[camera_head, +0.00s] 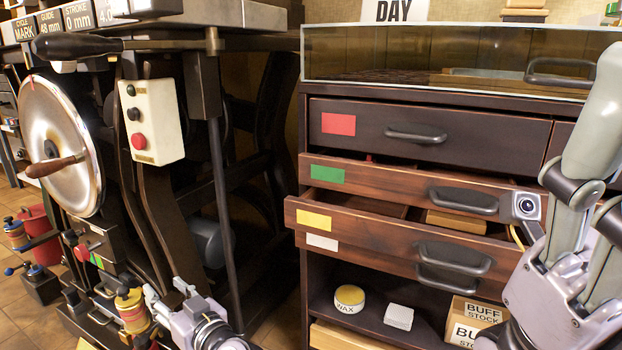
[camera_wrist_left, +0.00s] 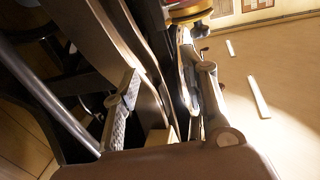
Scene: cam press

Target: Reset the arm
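My left gripper (camera_head: 168,290) is low in front of the press, beside a yellow and red knob (camera_head: 131,308). In the left wrist view its two fingers (camera_wrist_left: 168,90) stand apart, and I see nothing held between them. The knob's edge shows at the top of that view (camera_wrist_left: 190,13). My right arm (camera_head: 545,290) fills the right edge of the head view, in front of the drawers; its fingertips cannot be made out. The press has a black-handled lever (camera_head: 78,46) lying level at the top and a steel wheel (camera_head: 62,145) with a wooden crank handle (camera_head: 56,164).
A cream button box (camera_head: 152,122) hangs on the press. At the right, the drawers with green (camera_head: 328,174) and yellow (camera_head: 314,219) labels stand pulled out; the red-labelled drawer (camera_head: 370,132) is shut. A wax tin (camera_head: 349,298) and buff stock boxes (camera_head: 474,320) sit on the shelf below.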

